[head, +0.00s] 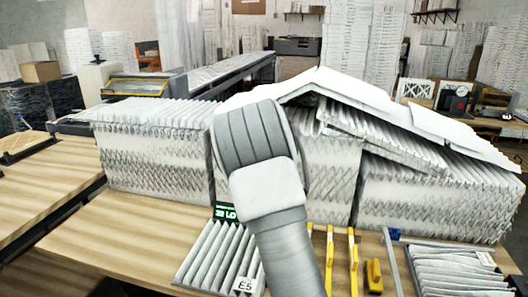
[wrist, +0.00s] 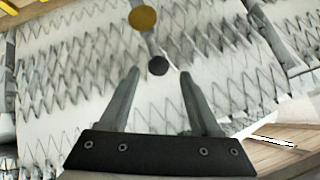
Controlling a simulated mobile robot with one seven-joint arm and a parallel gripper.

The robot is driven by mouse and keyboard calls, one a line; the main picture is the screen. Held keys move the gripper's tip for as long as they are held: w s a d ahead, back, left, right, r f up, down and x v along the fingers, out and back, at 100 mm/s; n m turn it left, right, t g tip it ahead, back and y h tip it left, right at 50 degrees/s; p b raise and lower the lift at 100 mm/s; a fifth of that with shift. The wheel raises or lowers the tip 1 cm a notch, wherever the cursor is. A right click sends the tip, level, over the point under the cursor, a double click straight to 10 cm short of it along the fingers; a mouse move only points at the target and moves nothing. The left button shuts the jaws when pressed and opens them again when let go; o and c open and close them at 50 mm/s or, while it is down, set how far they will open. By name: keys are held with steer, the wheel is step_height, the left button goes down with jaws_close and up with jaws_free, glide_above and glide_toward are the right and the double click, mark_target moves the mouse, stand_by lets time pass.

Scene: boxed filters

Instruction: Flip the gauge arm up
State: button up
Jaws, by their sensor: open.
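In the wrist view, a short grey bar (wrist: 150,42) with a round yellow disc (wrist: 143,18) at its upper end and a dark round knob (wrist: 158,66) at its lower end shows before the pleated filters; it looks like the gauge arm. My gripper (wrist: 159,74) is open. The dark knob appears between its fingertips in the picture; I see no contact, and the depth gap is unclear. In the head view my arm covers the middle, hiding my gripper, and I cannot make out the gauge arm.
Stacked white pleated filters (head: 150,160) line the wooden table (head: 75,235), with tilted sheets (head: 420,125) on top at right. In front are a small filter (head: 215,255), yellow upright bars (head: 352,262), a yellow block (head: 373,275) and another filter (head: 455,272). The table's left is mostly clear.

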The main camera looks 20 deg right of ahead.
steer(key=v, duration=1.5)
steer(key=shift+b, duration=0.45)
steer(key=shift+s, duration=0.1)
steer(key=shift+c, duration=0.3)
